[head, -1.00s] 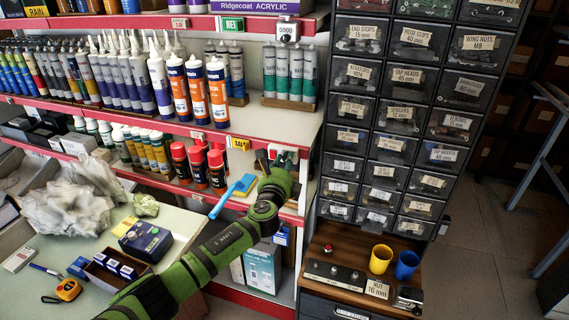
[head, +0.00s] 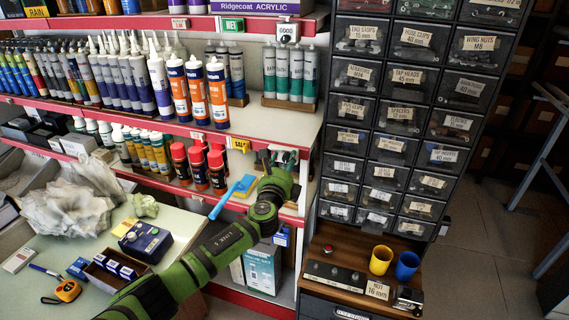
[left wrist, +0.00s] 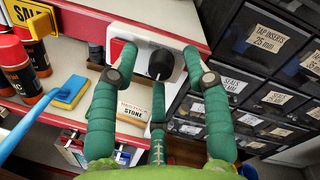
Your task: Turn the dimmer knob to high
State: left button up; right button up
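The dimmer knob (left wrist: 161,64) is black and stands out from a pale box (left wrist: 140,38) on the shelf in the left wrist view. My left gripper (left wrist: 160,55) is open, with one green finger on each side of the knob. I see a gap beside the knob on both sides, and no clear contact. In the head view my left gripper (head: 278,168) is at the shelf's front edge and hides the knob. The knob's setting marks cannot be read. My right gripper is in neither view.
Red-capped cans (head: 216,170) stand further left on the shelf. A drawer cabinet (head: 386,146) rises close on the right. A wooden block labelled STONE (left wrist: 131,110) sits below the knob.

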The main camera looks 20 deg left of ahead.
pick_arm(q)
jog(key=shift+f, duration=0.1)
jog(key=shift+s+d, duration=0.1)
jog(key=shift+s, duration=0.35)
jog(key=s, duration=1.1)
jog(key=shift+d, duration=0.4)
jog(key=s+a+f+n+g+b, duration=0.1)
jog(key=s+a+f+n+g, duration=0.2)
jog(key=f, duration=0.9)
jog(key=s+f+n+g, duration=0.35)
jog(key=s+f, duration=0.25)
jog(key=f, duration=0.7)
jog(key=s+a+f+n+g+b, duration=0.1)
jog(key=s+a+f+n+g, duration=0.2)
jog(key=f, duration=0.9)
jog(key=s+d+f+n+g, duration=0.15)
jog(key=s+f+n, duration=0.25)
jog(key=s+f, duration=0.55)
jog(key=s+f+n+g, duration=0.35)
jog(key=s+f, duration=0.25)
jog(key=s, duration=0.6)
jog(key=s+d+f+n+g, duration=0.1)
jog(key=s+f+n, duration=0.2)
jog(key=s, duration=0.6)
jog(key=s+d+f+n+g+h+b, duration=0.1)
jog(key=s+f+n, duration=0.2)
jog(key=s, duration=0.7)
jog(key=shift+s+d+f+n+h, duration=0.2)
jog(key=shift+s+n+h, duration=0.1)
jog(key=shift+n, duration=0.1)
